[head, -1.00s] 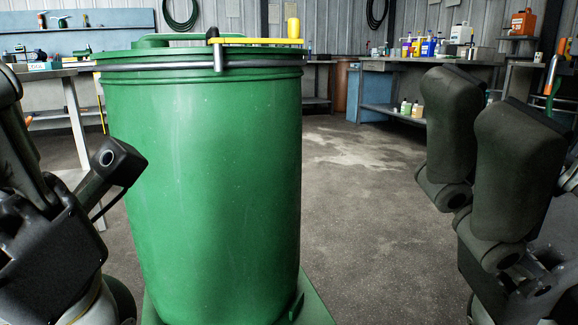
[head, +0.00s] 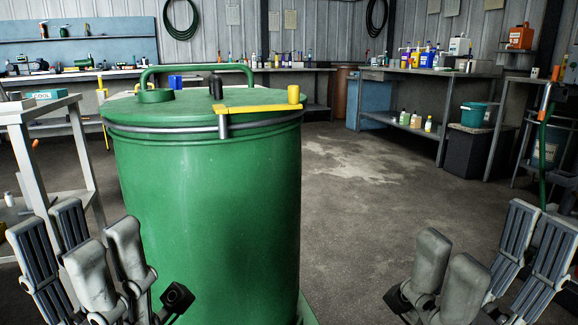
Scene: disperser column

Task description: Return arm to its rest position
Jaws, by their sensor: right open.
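My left gripper (head: 84,240) is at the lower left of the head view, in front of the green drum's left side. Its fingers point up and stand apart, with nothing seen between them. My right gripper (head: 484,242) is at the lower right, over the open floor and clear of the drum. It is open and empty, fingers up. The green drum (head: 212,200) stands upright in the middle left. Its lid (head: 190,110) is on, with a green handle on top. A clamp lever (head: 258,108) with a yellow knob lies across the lid's front rim.
A metal table (head: 22,112) stands close on the left. Workbenches line the back wall. The floor (head: 360,215) right of the drum is clear.

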